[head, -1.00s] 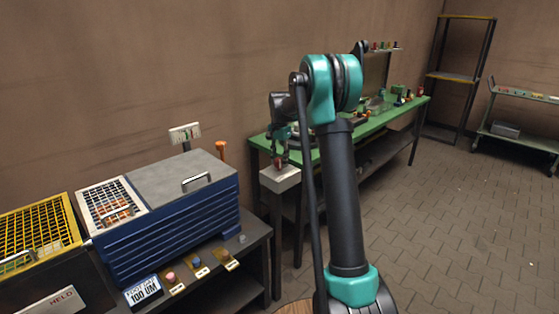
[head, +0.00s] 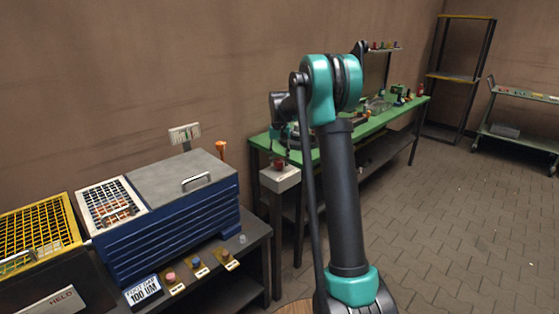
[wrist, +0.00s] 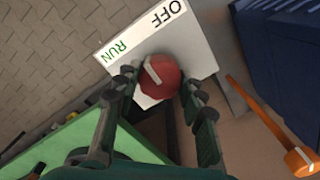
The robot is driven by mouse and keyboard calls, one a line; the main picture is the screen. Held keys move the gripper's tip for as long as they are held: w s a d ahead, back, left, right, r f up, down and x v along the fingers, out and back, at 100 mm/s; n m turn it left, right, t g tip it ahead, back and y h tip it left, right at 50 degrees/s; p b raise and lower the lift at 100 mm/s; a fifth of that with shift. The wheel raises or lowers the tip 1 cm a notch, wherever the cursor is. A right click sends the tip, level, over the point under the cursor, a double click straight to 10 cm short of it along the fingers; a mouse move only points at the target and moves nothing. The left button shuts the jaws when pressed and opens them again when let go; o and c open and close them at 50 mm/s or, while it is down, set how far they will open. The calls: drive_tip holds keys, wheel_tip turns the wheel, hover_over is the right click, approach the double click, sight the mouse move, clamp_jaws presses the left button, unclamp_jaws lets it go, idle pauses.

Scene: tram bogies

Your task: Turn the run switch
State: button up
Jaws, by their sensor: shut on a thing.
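The run switch is a red round knob (wrist: 160,79) with a white pointer mark, on a pale box (wrist: 205,58) with a black OFF label and a green RUN label. The pointer is aimed between the two labels. My gripper (wrist: 163,84) is shut on the knob, with one finger on each side of it. In the head view the red knob (head: 280,165) shows on top of the pale box (head: 281,181), with my gripper over it, small and partly unclear.
A green bench (head: 385,115) stands behind my arm. A blue cabinet (head: 170,225) stands on a dark table at left, with a yellow-framed grille (head: 38,235) beside it. An orange post (head: 221,152) rises between cabinet and switch box.

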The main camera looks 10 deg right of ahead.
sight(280, 160)
drive_tip(key=n, duration=0.4)
drive_tip(key=shift+n, duration=2.2)
drive_tip(key=o, duration=1.2)
drive_tip(key=shift+c, duration=0.2)
wheel_tip(280, 160, up, 12)
